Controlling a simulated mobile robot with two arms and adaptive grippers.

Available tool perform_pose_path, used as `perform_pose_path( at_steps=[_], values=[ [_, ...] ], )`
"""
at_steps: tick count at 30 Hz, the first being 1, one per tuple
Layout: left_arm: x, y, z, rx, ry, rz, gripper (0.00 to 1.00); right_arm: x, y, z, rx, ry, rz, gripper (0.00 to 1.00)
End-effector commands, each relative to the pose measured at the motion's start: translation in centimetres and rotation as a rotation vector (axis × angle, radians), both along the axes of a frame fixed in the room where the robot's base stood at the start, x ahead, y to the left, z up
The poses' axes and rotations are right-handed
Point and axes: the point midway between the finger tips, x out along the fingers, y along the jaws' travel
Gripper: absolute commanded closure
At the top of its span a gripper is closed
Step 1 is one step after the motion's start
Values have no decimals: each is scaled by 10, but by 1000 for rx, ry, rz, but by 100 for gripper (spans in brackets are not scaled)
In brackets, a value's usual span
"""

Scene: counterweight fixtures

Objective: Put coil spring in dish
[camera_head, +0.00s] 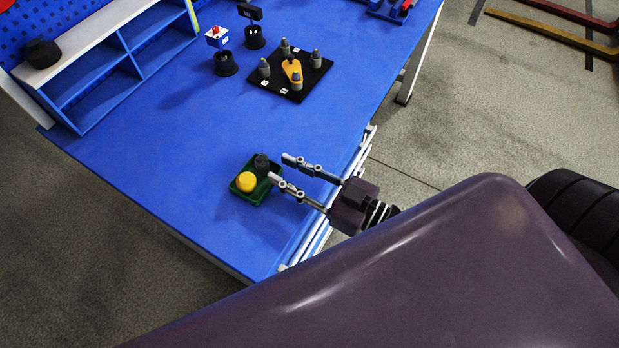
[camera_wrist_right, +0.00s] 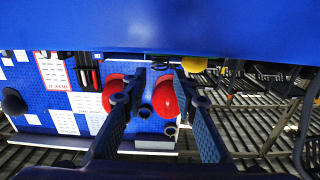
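A small green dish (camera_head: 257,197) sits on the blue table near its right edge in the head view. It holds a round yellow piece (camera_head: 245,181) and a dark grey upright piece (camera_head: 262,162). My left gripper is not in view.
A black plate (camera_head: 265,83) with several grey pegs and an orange piece lies farther back. A blue shelf unit (camera_head: 100,85) with a dark round object (camera_head: 42,53) on top is at the left. The middle of the table is clear.

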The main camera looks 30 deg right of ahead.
Motion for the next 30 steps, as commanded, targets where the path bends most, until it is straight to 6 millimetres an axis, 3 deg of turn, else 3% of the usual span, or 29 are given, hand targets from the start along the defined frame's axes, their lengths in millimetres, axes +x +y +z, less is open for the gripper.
perform_pose_path(
  at_steps=[6,12,30],
  values=[
    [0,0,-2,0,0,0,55,-30,-20,-2,-3,4,0,73],
    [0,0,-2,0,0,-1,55,-43,-29,0,-1,0,0,73],
    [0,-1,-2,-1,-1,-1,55,-46,-31,0,0,-1,-1,73]
  ],
)
